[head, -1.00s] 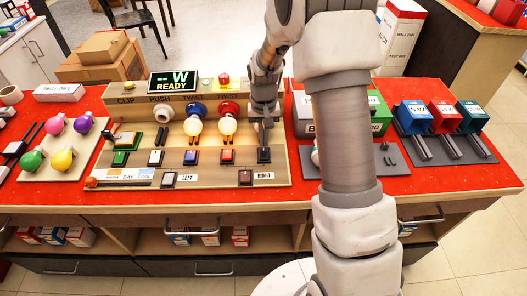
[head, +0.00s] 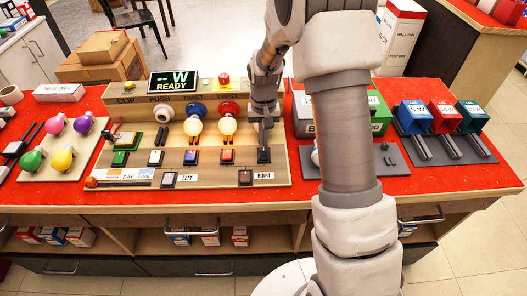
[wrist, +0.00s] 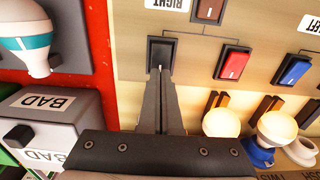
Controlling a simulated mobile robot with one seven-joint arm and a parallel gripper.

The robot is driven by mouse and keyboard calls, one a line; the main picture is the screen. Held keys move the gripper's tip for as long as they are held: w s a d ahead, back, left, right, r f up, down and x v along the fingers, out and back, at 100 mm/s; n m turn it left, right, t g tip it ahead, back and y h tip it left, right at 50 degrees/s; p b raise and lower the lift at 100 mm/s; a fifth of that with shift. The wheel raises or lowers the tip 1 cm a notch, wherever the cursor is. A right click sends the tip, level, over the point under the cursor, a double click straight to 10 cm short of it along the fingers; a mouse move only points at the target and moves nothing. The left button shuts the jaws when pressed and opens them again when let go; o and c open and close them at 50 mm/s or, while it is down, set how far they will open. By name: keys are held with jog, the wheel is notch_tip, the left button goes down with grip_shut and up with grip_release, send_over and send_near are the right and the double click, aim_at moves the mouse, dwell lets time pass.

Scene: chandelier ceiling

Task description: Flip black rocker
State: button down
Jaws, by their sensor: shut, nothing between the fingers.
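The black rocker (head: 264,155) sits at the right end of the row of switches on the wooden panel (head: 210,178). In the wrist view the black rocker (wrist: 155,57) is a dark square in a black frame, partly hidden by my fingers. My gripper (head: 264,146) comes down over it from behind. In the wrist view my gripper (wrist: 160,73) has its two dark fingers together, with nothing between them. The fingertips overlap the rocker's face, close to or touching it; I cannot tell which.
A red rocker (wrist: 233,65) and a blue rocker (wrist: 292,70) are beside it. A brown rocker (head: 245,177) by the RIGHT label is in front. Lit bulbs (head: 228,126) stand behind the row. A box marked BAD (wrist: 45,115) is close to the arm.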

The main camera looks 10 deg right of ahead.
aim_at(264, 150)
jog(key=shift+f+b, duration=0.65)
jog(key=shift+f, duration=0.3)
dwell(0.4)
jog(key=shift+r+p, duration=2.4)
jog(key=shift+r, duration=1.1)
jog(key=shift+r, duration=0.1)
jog(key=s+r+n+t, duration=0.1)
jog(key=s+r, duration=0.4)
jog(key=r, duration=0.4)
jog(key=s+r+t, duration=0.2)
jog(key=s+r, duration=0.3)
jog(key=r, duration=0.4)
jog(key=s+r+n+t, duration=0.1)
jog(key=s+r, duration=0.3)
jog(key=s, duration=1.1)
jog(key=shift+s+r+t, duration=0.2)
jog(key=shift+r+t, duration=0.2)
jog(key=shift+t, duration=0.4)
